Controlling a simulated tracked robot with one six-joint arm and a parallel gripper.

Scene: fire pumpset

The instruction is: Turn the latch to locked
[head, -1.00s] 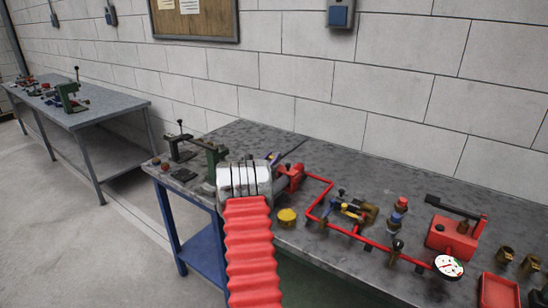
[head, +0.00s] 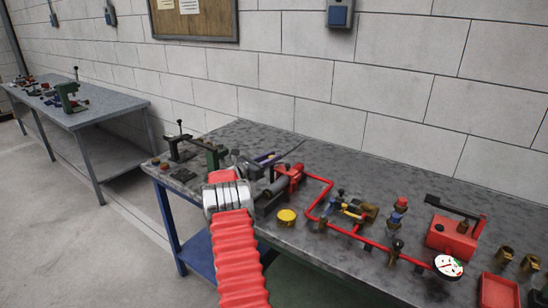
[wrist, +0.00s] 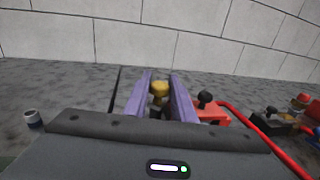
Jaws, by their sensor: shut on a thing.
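A brass-yellow knob (wrist: 160,90), which I take to be the latch, sits between the two purple fingers of my gripper (wrist: 161,97) in the wrist view. The fingers are shut on it, one on each side. Its base and the angle it is turned to are hidden behind my gripper. In the head view my gripper (head: 266,158) reaches over the back left part of the workbench, just left of the red pump body (head: 289,177). The knob cannot be made out there.
The grey workbench (head: 405,165) carries red piping (head: 345,229), a yellow cap (head: 287,216), a white gauge (head: 448,266) and a red box with a black lever (head: 452,238). A green-and-black fixture (head: 190,150) stands at the left end. The back right bench top is clear.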

